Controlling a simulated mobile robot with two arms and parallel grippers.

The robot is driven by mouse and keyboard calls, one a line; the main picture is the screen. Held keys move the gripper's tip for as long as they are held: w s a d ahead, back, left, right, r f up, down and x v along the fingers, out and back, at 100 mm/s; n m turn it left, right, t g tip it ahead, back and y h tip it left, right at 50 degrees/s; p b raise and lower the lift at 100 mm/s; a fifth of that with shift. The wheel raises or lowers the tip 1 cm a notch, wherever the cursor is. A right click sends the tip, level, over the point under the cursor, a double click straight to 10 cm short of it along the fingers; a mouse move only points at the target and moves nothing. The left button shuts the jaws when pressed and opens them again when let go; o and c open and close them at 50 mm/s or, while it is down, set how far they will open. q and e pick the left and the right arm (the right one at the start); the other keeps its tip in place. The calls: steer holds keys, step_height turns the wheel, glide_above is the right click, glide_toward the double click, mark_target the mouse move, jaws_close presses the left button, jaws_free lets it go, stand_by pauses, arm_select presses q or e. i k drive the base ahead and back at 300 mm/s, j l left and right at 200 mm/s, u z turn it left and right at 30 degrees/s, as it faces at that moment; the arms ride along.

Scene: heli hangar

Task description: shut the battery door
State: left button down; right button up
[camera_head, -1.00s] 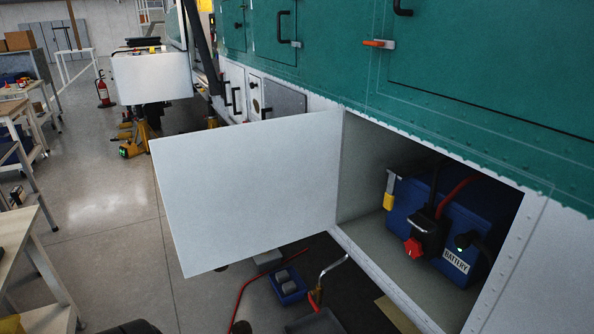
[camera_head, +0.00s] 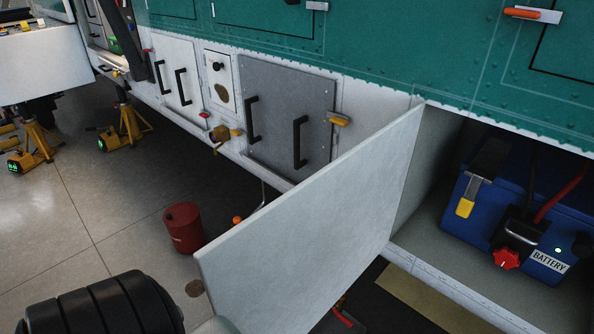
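The battery door (camera_head: 310,230) is a flat pale grey panel standing open. Its hinged side meets the left edge of the battery bay (camera_head: 425,215), and the panel juts out from the hull towards the lower left. In the open bay sits a blue battery (camera_head: 480,205) with a "BATTERY" label, a red knob, a yellow-tipped latch and a small green light. Neither gripper is in view. A black ribbed part, probably of my arm, fills the lower left corner.
The green and white hull runs along the right, with a closed grey hatch (camera_head: 288,122) left of the bay. A red can (camera_head: 184,228) stands on the floor beyond the door. Yellow stands (camera_head: 126,128) are at the far left. Floor left of the can is clear.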

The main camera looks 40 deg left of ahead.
mark_target(281, 269)
steer(key=j+z, duration=0.1)
steer(key=j, duration=0.25)
steer(key=k+j+z, duration=0.1)
steer(key=j, duration=0.25)
steer(key=k+j+z, duration=0.1)
steer(key=j, duration=0.3)
steer(key=k+j, duration=0.15)
steer(key=j, duration=0.15)
steer(key=k+j+z, duration=0.15)
steer(key=j, duration=0.2)
steer(key=i+j, duration=0.05)
